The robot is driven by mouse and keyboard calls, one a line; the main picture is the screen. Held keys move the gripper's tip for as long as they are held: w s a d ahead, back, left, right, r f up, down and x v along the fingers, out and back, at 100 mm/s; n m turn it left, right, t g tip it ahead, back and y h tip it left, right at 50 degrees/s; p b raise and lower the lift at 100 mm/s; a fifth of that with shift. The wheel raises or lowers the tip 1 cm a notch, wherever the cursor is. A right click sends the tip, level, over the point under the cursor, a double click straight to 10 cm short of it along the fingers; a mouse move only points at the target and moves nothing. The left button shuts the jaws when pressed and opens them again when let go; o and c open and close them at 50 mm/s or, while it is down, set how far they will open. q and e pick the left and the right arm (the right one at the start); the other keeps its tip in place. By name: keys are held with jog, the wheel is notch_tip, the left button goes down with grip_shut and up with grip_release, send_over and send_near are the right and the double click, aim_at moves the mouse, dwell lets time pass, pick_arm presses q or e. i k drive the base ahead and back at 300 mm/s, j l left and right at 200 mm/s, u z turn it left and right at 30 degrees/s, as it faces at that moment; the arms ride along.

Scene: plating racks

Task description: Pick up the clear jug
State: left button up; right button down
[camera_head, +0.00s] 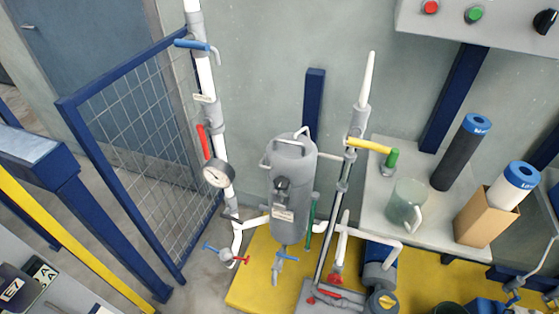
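The clear jug (405,205) is a see-through, greenish-grey vessel with a pale handle at its lower right. It stands on a light grey bench top (375,232) right of the picture's middle. The green-topped fitting and yellow handle are just behind it to the left. Neither of my grippers shows in the head view.
A dark cylinder with a blue end (462,150) and a cardboard box (480,222) holding a white, blue-ended roll (515,184) stand right of the jug. Pipes (345,175) and a grey tank (290,195) are to its left. A control panel (500,22) hangs above.

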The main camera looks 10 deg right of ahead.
aim_at(408, 197)
jog(key=z, duration=1.45)
jog(key=k+j+u, duration=0.15)
jog(key=u, duration=1.35)
jog(key=l+z, duration=0.15)
jog(key=z, duration=1.35)
